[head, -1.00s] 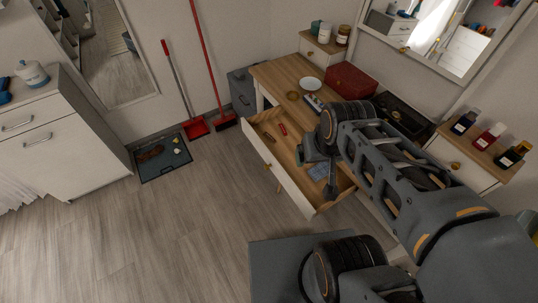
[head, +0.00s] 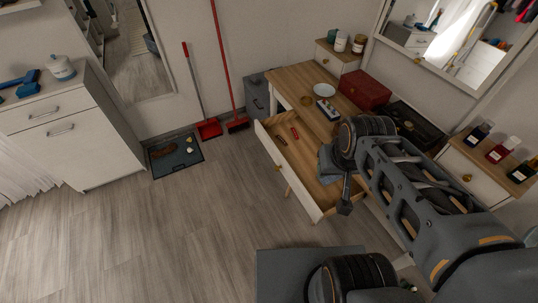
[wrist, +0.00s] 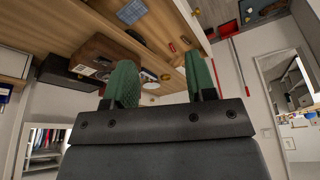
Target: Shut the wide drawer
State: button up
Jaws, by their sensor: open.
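The wide drawer (head: 293,182) under the wooden desk is pulled well out, with a white front, a gold knob (head: 278,168) and a wooden inside. A red item (head: 295,133) and other small things lie in it. My gripper (head: 344,207) hangs at the drawer's right end in the head view, pointing down and covering part of that end. I cannot tell whether it touches the drawer. In the wrist view its two green fingers (wrist: 163,82) are apart with nothing held between them. The drawer's right rear part is hidden by my arm.
The desk top (head: 290,80) holds a white plate (head: 324,90), a red box (head: 365,90) and a black case (head: 415,122). A grey bin (head: 256,93), red broom and dustpan (head: 209,128) stand beyond the desk. The floor in front of the drawer is open.

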aim_at(297, 161)
jog(key=z, duration=0.9)
jog(key=k, duration=0.1)
jog(key=u, duration=1.9)
jog(key=i, duration=0.65)
jog(key=u, duration=0.6)
